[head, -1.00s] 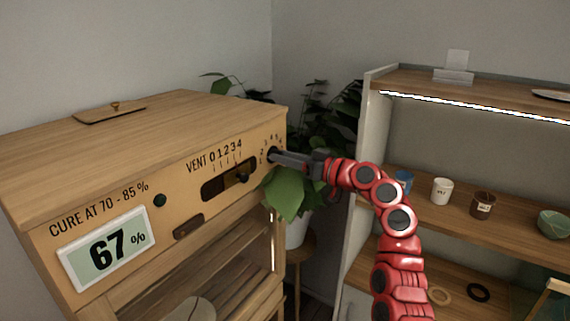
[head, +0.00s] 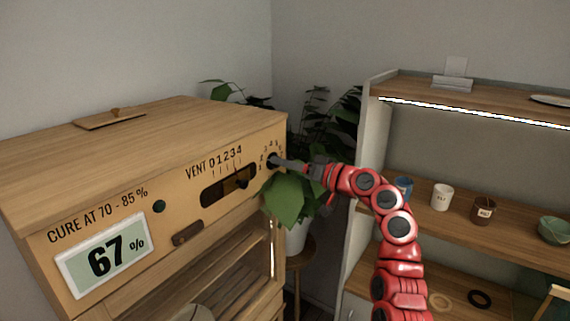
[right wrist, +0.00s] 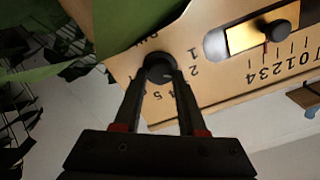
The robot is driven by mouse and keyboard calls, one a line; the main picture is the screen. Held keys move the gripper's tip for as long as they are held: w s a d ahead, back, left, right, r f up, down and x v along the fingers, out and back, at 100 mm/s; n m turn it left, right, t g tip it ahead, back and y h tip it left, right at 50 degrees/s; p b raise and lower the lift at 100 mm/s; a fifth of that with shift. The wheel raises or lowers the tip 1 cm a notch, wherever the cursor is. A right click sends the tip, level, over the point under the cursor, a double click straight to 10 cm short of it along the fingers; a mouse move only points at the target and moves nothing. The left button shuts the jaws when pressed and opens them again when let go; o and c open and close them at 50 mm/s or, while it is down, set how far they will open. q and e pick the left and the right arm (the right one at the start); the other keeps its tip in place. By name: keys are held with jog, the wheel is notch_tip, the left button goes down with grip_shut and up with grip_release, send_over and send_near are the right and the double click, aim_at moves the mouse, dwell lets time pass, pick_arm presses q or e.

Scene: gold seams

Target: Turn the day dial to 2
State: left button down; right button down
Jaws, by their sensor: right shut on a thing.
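The day dial (right wrist: 158,70) is a small dark round knob at the right end of the wooden cabinet's front, ringed by printed numbers. In the head view the dial (head: 271,161) is partly covered by my gripper. My right gripper (head: 277,161) reaches it from the right. In the right wrist view my right gripper (right wrist: 160,78) has one finger on each side of the dial and is shut on it. Numbers 1, 2, 4 and 5 show around the dial there; its pointer mark cannot be made out. My left gripper is not in view.
The vent slider (head: 242,182) sits in a slot left of the dial. A display (head: 106,257) reads 67 %. A shelf (head: 520,216) with cups (head: 442,197) stands to the right.

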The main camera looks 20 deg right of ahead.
jog(key=c, duration=0.5)
grip_release()
jog(key=b+v, duration=0.6)
jog(key=v, duration=1.1)
jog(key=shift+d, duration=0.2)
jog(key=shift+s, duration=0.15)
jog(key=shift+f, duration=0.1)
